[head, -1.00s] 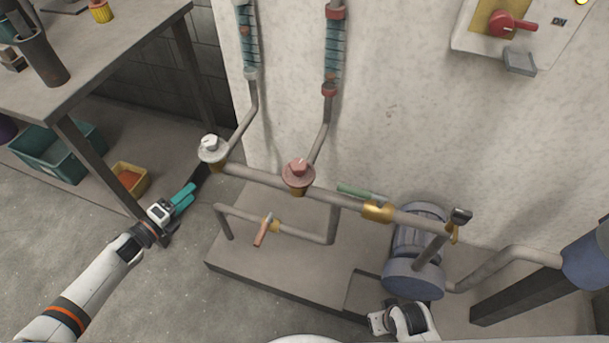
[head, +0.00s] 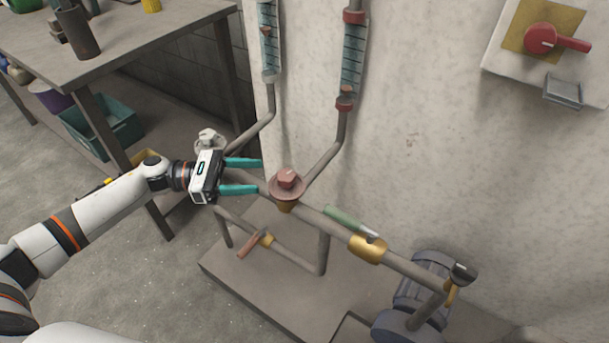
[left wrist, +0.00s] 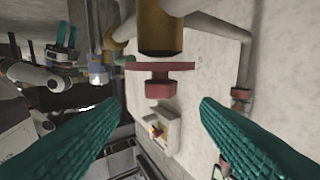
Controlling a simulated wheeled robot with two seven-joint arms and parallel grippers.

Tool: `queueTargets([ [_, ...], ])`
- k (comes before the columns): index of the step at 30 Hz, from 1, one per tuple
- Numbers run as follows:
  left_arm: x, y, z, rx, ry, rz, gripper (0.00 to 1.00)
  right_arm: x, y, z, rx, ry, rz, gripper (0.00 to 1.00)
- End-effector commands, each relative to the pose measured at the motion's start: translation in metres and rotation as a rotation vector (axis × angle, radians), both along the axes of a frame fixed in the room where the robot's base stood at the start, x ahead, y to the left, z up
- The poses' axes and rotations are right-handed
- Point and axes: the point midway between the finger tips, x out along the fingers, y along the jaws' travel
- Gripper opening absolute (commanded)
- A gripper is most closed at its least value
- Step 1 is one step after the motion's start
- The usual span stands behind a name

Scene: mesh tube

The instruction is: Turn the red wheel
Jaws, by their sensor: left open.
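The red wheel (head: 287,184) is a dull red disc with a raised knob, on a brass fitting on the horizontal pipe. In the left wrist view the red wheel (left wrist: 160,85) shows ahead, with its knob between the two fingers but farther off. My left gripper (head: 258,176) is open and empty, with teal fingers pointing right at the wheel and a small gap between. In the left wrist view its fingers (left wrist: 160,125) stand wide apart at both sides. My right gripper is not clearly seen in the head view.
A white wheel (head: 207,140) sits on the same pipe behind my left gripper. A green-handled valve (head: 345,222) and a pump (head: 425,290) are to the right. An orange-handled valve (head: 250,245) is below. A red switch (head: 545,39) is on the wall. A workbench (head: 130,50) stands at left.

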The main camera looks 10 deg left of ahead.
Motion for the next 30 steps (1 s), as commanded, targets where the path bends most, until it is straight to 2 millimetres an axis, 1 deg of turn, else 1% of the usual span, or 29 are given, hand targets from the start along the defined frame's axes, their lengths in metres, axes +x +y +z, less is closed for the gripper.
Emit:
queueTargets([
  [1,0.002,-0.011,0.002,-0.004,-0.002,-0.003,0.57,0.001,0.000,-0.001,0.000,0.001,0.000,0.41],
  [3,0.006,-0.025,0.002,-0.004,-0.002,-0.003,0.57,0.002,0.000,-0.004,0.000,0.003,0.000,0.41],
  [9,0.015,-0.064,0.002,-0.004,-0.002,-0.001,0.57,0.005,0.001,-0.013,0.000,0.006,0.001,0.41],
  [12,0.019,-0.079,0.002,-0.003,0.000,0.000,0.57,0.006,0.001,-0.016,-0.001,0.009,0.001,0.41],
  [15,0.022,-0.089,0.001,-0.003,0.001,0.000,0.57,0.007,0.001,-0.018,-0.001,0.010,0.001,0.41],
  [20,0.023,-0.097,0.000,-0.001,0.002,0.001,0.57,0.008,0.001,-0.019,-0.001,0.005,0.001,0.41],
  [27,0.024,-0.097,0.000,-0.002,0.003,0.001,0.57,0.008,0.001,-0.020,-0.001,0.006,0.002,0.41],
  [28,0.024,-0.097,0.000,-0.002,0.003,0.001,0.55,0.008,0.001,-0.020,-0.001,0.006,0.002,0.41],
  [30,0.024,-0.097,0.000,-0.002,0.003,0.001,0.44,0.008,0.001,-0.021,-0.001,0.007,0.002,0.41],
])
